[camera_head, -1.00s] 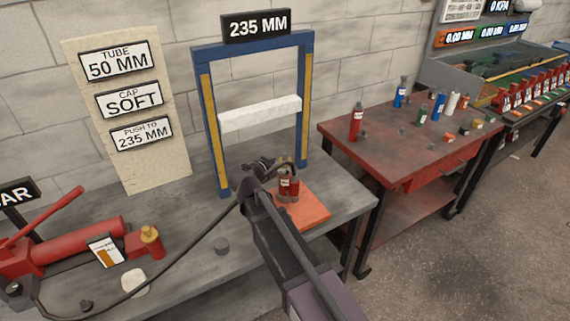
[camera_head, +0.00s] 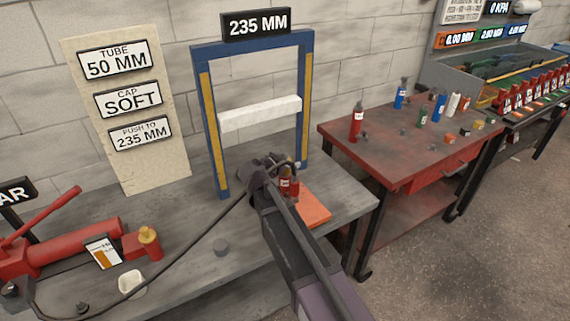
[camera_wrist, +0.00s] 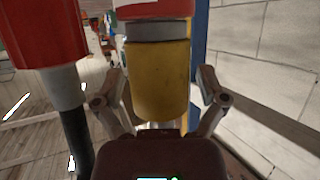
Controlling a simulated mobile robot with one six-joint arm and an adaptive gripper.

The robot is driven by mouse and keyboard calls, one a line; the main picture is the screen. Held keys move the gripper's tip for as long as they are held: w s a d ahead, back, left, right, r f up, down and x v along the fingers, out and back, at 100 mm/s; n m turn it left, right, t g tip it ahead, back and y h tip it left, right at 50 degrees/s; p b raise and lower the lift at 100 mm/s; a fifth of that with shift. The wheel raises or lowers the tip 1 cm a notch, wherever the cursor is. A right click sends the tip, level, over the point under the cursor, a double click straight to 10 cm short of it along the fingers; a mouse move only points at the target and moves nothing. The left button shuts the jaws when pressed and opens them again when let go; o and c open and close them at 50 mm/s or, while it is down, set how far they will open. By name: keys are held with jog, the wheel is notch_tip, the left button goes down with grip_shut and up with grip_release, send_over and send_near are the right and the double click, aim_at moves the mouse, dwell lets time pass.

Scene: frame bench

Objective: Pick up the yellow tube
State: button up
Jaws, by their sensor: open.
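The yellow tube (camera_wrist: 160,82) stands between the fingers of my gripper (camera_wrist: 160,95) in the wrist view. It has a grey band near its top and a red, white-marked part above that. The fingers are open on either side of it, and I cannot tell whether either one touches. A red tube with a grey lower part (camera_wrist: 64,90) is close by on the left. In the head view my gripper (camera_head: 277,166) is at the red cylinders (camera_head: 291,187) by the orange plate (camera_head: 313,209), and my arm hides part of them.
The blue press frame (camera_head: 210,125) with a white crossbar (camera_head: 260,112) stands just behind. A red hand pump (camera_head: 75,245) lies on the grey bench (camera_head: 185,285) at left. A red table (camera_head: 385,160) with small bottles is at right.

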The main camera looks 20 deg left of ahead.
grip_shut()
jog(key=shift+r, duration=0.2)
notch_tip(320, 180, up, 2)
jog(key=shift+p, duration=1.2)
jog(key=shift+r+p, duration=0.8)
jog(key=shift+r, duration=0.05)
jog(key=s+d+p, duration=0.1)
jog(key=s, duration=1.5)
jog(key=shift+r, duration=0.45)
